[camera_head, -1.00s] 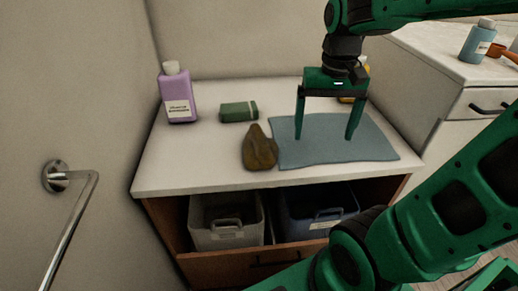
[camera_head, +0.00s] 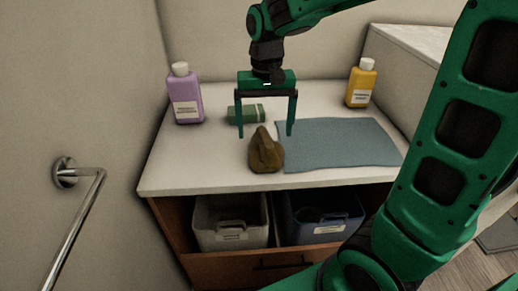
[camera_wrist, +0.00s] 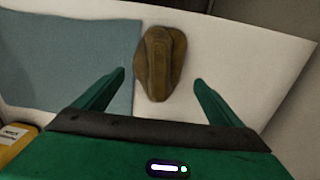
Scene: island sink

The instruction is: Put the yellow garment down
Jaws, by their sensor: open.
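The yellow garment (camera_head: 266,152), a crumpled brownish-yellow bundle, sits on the white counter at the left edge of a flat blue-grey cloth (camera_head: 340,143). In the wrist view the garment (camera_wrist: 157,65) lies ahead of and between my fingertips, beside the cloth (camera_wrist: 70,55). My gripper (camera_head: 266,135) is open and empty, pointing down above the counter, near the garment. It also shows in the wrist view (camera_wrist: 160,78), with a finger on each side. I cannot tell how high the fingertips are above the counter.
A purple bottle (camera_head: 186,98) stands at the back left and a yellow bottle (camera_head: 361,85) at the back right. A green block (camera_head: 246,114) lies behind my gripper. A grey bin (camera_head: 231,226) and a dark blue bin (camera_head: 318,220) sit below the counter. A metal rail (camera_head: 82,215) is at left.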

